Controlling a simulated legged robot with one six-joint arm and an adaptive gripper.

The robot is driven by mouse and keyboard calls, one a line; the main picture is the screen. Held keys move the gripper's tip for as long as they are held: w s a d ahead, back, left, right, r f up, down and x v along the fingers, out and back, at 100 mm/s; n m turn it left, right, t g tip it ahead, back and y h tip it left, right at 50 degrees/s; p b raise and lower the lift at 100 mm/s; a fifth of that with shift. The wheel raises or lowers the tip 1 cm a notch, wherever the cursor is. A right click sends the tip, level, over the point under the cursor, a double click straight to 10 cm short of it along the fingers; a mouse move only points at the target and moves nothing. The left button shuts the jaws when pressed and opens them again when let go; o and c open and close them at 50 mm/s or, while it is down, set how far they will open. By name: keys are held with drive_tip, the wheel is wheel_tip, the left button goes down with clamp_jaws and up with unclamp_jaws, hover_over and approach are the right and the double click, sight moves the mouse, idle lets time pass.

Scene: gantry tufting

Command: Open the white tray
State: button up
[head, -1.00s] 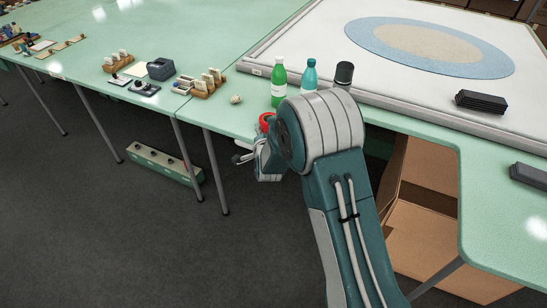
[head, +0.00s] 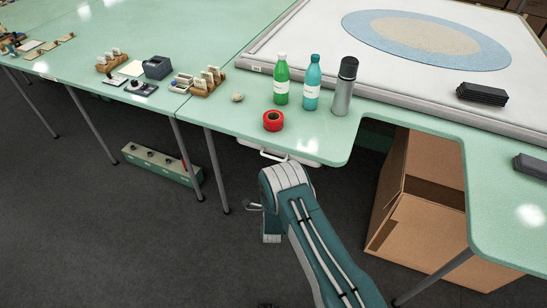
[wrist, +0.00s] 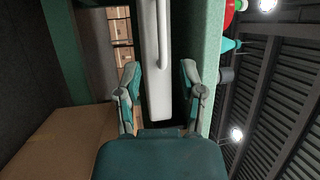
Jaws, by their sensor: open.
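The white tray (head: 258,146) sits under the green table edge in the head view, mostly hidden by the tabletop. Its pale handle (head: 300,160) shows just above my arm. In the wrist view the tray's white front (wrist: 152,85) stands upright in the picture, with its handle (wrist: 163,35) running along it. My gripper (wrist: 160,84) is open, its two fingers on either side of the tray front in the picture. The fingers look apart from the handle. In the head view my gripper is partly hidden behind my arm.
A red tape roll (head: 273,121), a green bottle (head: 281,82), a teal bottle (head: 312,86) and a grey flask (head: 344,88) stand on the table above. An open cardboard box (head: 420,225) is at the right. A green case (head: 160,164) lies on the floor.

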sight(272, 157)
drive_tip(key=w, duration=0.3)
drive_tip(key=w+r, duration=0.1)
drive_tip(key=w, duration=0.5)
drive_tip(key=shift+w+a+r, duration=0.15)
drive_tip(key=shift+a+r, duration=0.15)
drive_tip(key=shift+a, duration=0.05)
clamp_jaws()
